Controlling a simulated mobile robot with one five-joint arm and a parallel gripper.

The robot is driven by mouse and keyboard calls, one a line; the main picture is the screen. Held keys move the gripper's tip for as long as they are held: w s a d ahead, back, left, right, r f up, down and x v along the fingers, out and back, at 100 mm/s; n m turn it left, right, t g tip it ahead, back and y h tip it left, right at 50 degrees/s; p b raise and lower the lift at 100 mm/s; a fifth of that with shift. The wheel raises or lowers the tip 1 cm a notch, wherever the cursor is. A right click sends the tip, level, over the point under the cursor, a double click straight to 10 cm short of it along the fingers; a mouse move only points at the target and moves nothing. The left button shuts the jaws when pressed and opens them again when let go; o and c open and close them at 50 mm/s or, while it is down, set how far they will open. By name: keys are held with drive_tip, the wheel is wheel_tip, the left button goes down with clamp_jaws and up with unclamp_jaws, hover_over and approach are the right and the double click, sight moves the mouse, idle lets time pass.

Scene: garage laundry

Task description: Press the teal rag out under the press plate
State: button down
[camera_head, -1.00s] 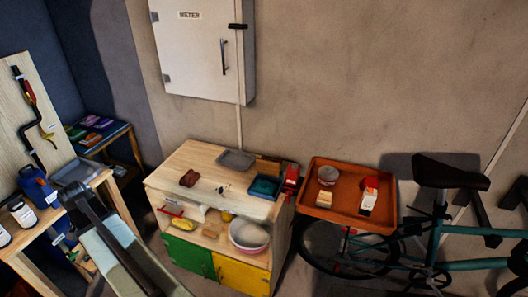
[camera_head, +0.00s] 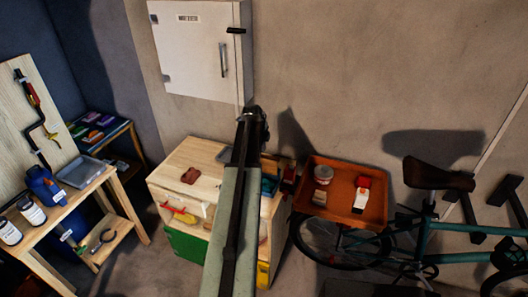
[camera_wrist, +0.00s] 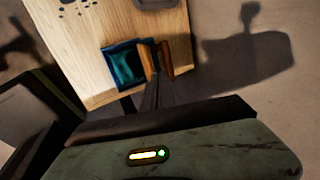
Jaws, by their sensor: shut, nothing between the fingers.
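The teal rag (camera_wrist: 125,65) lies in a dark blue tray (camera_wrist: 107,54) on the wooden cabinet top, seen in the wrist view. In the head view my arm covers part of the tray, and a teal patch of the rag (camera_head: 268,186) shows just right of it. My gripper (camera_head: 252,114) is shut and empty, raised above the back of the cabinet, apart from the rag. A red-brown upright piece (camera_wrist: 168,60) stands right beside the tray. I cannot tell whether it belongs to the press; no press plate is clearly seen.
An orange tray (camera_head: 343,215) with a tin and a carton stands right, above a bicycle (camera_head: 425,240). A workbench (camera_head: 60,207) with bottles is at left. A metal wall box (camera_head: 190,50) hangs behind.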

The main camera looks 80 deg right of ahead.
sight(265, 156)
drive_tip(key=b+x, duration=0.8)
drive_tip(key=x, duration=0.1)
drive_tip(key=shift+w+f, duration=0.1)
drive_tip(key=shift+f, duration=0.15)
drive_tip(key=shift+r, duration=0.15)
